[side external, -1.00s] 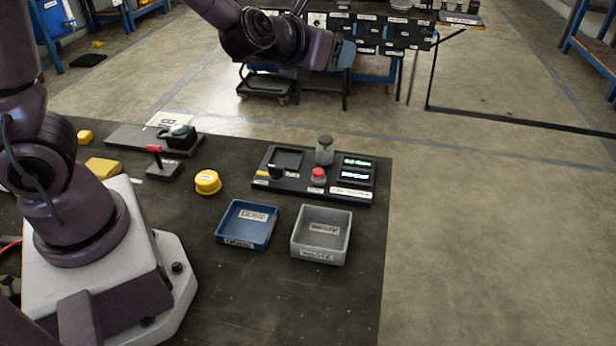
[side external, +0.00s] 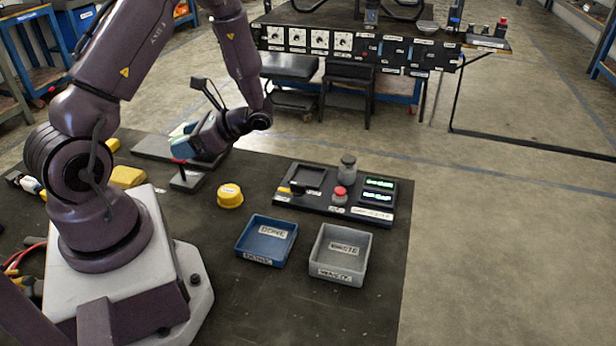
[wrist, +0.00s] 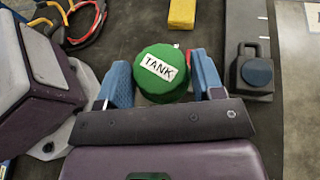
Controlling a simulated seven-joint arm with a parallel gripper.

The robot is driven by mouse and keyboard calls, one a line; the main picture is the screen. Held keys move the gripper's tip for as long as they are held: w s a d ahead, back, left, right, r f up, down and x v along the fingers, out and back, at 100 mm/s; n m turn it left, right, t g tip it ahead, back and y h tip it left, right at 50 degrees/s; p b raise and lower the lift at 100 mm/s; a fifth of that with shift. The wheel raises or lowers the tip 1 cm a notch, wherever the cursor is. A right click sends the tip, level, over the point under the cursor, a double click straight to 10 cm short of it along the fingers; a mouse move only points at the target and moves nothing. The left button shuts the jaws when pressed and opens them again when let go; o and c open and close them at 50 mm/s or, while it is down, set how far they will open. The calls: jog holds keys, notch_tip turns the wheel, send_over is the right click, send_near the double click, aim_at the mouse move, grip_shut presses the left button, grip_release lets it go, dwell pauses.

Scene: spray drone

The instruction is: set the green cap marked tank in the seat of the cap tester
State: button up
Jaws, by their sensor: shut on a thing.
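The green cap marked TANK (wrist: 160,72) sits between the two blue fingers of my gripper (wrist: 160,85) in the wrist view, label facing the camera. My gripper is shut on it. In the side view my gripper (side external: 187,140) is low over the left back of the bench, by the red-handled lever; the cap is mostly hidden there. A black panel with lit green displays, which looks like the cap tester (side external: 335,205), stands to the right, well apart from my gripper. It carries a square recess, a red button and a grey cylinder. Its labels are too small to read.
A blue tray (side external: 243,250) and a grey WASTE tray (side external: 318,262) stand in front of the panel. A yellow cap (side external: 230,196) and the red-handled lever (side external: 185,180) lie between. The wrist view shows a yellow block (wrist: 182,14), a padlock-shaped fixture (wrist: 256,82) and red-yellow tools (wrist: 82,22).

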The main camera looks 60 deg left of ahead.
jog(key=s+d+f+n+g+h, duration=0.2)
jog(key=s+d+n+h, duration=0.25)
jog(key=n+h, duration=0.5)
jog(key=w+d+n+t+h, duration=0.75)
jog(key=n+t+h, duration=0.35)
jog(key=n+t, duration=0.35)
jog(key=w+a+r+n+t+y, duration=0.1)
jog(key=w+r+n+t+y, duration=0.25)
jog(key=w+n+t, duration=0.45)
send_over(304, 176)
jog(key=shift+h, duration=0.4)
jog(key=f, duration=0.9)
jog(key=shift+s+d+f, duration=0.1)
jog(key=shift+s, duration=0.15)
jog(key=f, duration=0.3)
jog(key=shift+w, duration=0.25)
jog(key=shift+f+g, duration=0.35)
